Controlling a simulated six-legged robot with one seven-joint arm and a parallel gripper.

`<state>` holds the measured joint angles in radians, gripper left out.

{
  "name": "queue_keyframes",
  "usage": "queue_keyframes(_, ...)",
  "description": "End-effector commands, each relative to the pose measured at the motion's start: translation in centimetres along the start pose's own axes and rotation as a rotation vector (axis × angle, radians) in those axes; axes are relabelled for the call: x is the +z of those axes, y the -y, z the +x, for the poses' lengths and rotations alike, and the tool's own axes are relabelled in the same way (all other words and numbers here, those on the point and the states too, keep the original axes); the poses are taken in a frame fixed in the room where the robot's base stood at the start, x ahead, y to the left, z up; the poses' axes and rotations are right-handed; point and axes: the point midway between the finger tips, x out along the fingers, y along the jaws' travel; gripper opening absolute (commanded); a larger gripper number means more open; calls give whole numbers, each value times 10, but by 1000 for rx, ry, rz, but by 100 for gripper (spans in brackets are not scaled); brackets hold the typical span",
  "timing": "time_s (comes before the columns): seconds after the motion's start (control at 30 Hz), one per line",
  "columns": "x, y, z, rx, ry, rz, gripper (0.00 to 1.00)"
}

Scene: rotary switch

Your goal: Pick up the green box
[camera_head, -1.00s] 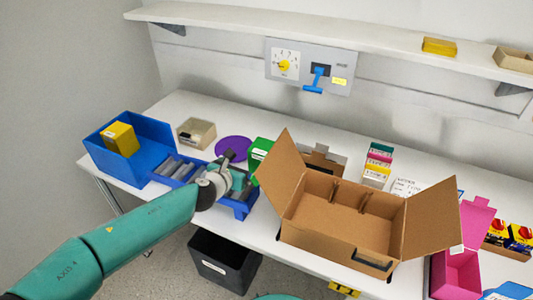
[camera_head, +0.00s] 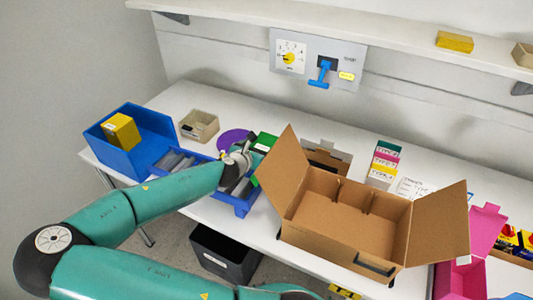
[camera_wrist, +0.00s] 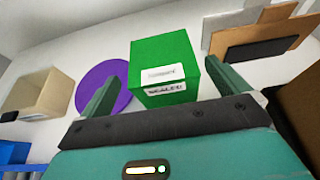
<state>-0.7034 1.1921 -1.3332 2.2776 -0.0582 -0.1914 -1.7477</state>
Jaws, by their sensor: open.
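The green box (camera_wrist: 163,62) stands on the white table in the wrist view, with white labels on its top and front edge. It lies ahead of my gripper (camera_wrist: 160,98), between the lines of its two fingers. The fingers are spread apart, one left and one right of the box, and nothing is held. I cannot tell how far the fingertips reach along its sides. In the head view the green box (camera_head: 265,142) is partly hidden by my gripper and the open cardboard box.
The open cardboard box (camera_head: 335,219) stands right of the green box, one flap close to it. A purple disc (camera_wrist: 90,92) lies to the left. A beige bin (camera_head: 198,125), a blue bin (camera_head: 100,138) and a blue tray (camera_head: 241,206) are further left.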

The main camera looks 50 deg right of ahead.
Motion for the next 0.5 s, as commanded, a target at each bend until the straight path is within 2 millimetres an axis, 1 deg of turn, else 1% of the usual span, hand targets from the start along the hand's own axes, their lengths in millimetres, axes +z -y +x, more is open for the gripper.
queue_keyframes(0.17,1,1,14,-2,0,1,100)
queue_keyframes(0.4,3,3,48,-2,0,1,100)
queue_keyframes(0.5,3,2,55,0,0,2,100)
